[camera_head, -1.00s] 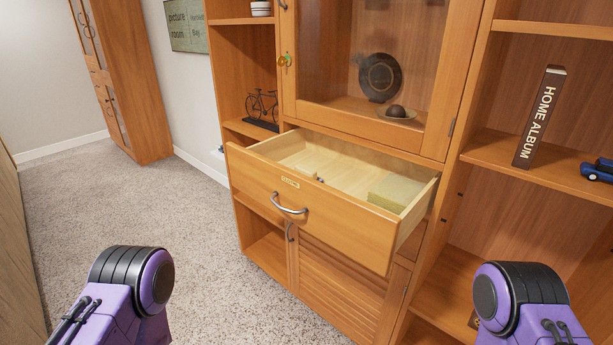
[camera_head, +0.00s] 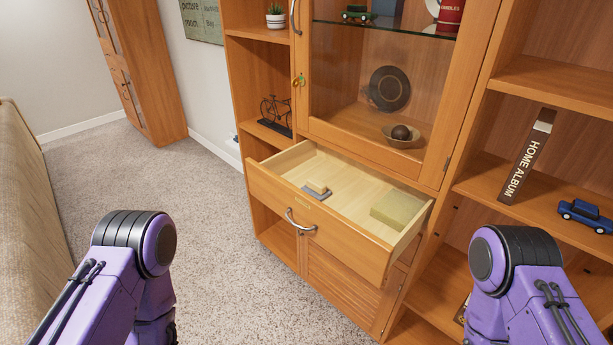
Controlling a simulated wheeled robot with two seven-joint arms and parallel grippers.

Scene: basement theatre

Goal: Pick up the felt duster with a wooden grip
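A small duster with a light wooden grip on a grey felt base (camera_head: 316,189) lies in the open drawer (camera_head: 345,222), near its front left. The drawer is pulled out of the wooden cabinet, with a curved metal handle on its front. My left arm comes in at the lower left and my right arm at the lower right, both purple and black. Both arms are well in front of the drawer and apart from it. Neither gripper shows in the view.
A pale yellowish block (camera_head: 396,209) lies at the drawer's right end. A glass-fronted cabinet door (camera_head: 385,75) is above the drawer. Open shelves with a Home Album binder (camera_head: 528,157) and a blue toy car (camera_head: 586,215) are on the right. Carpet (camera_head: 205,240) is clear at left.

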